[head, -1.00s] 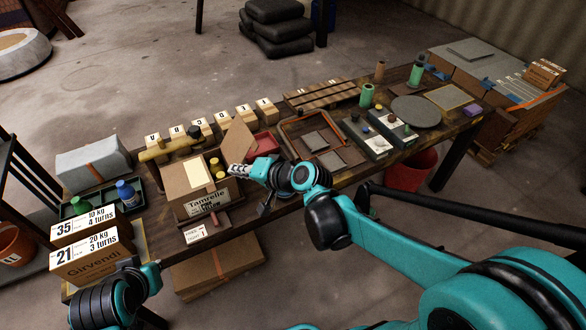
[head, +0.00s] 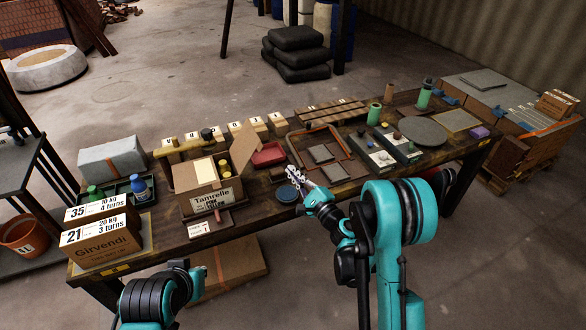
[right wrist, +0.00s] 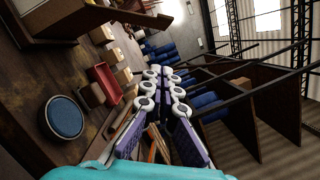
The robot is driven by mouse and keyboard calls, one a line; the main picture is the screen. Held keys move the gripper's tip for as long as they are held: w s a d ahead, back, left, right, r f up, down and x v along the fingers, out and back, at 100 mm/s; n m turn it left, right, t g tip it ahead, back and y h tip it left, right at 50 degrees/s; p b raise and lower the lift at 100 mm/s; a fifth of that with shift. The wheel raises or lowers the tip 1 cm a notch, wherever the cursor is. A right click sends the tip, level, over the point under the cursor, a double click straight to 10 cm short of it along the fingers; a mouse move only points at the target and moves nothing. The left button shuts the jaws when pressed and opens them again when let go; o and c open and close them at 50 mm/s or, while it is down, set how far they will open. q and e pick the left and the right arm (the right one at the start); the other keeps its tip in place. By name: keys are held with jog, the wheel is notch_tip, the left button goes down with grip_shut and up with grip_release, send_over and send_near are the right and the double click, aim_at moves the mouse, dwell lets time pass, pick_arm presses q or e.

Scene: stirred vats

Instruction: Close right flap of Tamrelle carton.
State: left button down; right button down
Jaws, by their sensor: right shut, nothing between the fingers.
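The Tamrelle carton (head: 212,199) stands on the workbench, left of centre. Its right flap (head: 244,150) stands up, tilted, above the right side. The left flap (head: 190,172) lies over part of the top, with a pale card (head: 205,169) on it. Yellow-topped items (head: 224,166) show in the uncovered part. My right gripper (head: 298,178) is shut and empty, right of the carton and apart from it. Its closed fingers show in the right wrist view (right wrist: 163,85). Of my left arm, a wrist part shows at the lower left; its fingers cannot be made out.
A dark blue round piece (head: 287,193) lies beside my right gripper; a red tray (head: 268,154) is behind. The Girvendi box (head: 100,243) and a tray of bottles (head: 112,190) stand left of the carton. An orange-rimmed tray (head: 318,152) lies to the right.

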pick_arm(q)
jog(key=shift+f+b, duration=0.35)
jog(key=shift+b, duration=0.45)
pick_arm(e)
jog(key=w+a+r, duration=0.3)
jog(key=w+a, duration=0.2)
jog(key=a, duration=0.2)
jog(key=shift+w+r, duration=0.25)
jog(key=shift+w, duration=0.15)
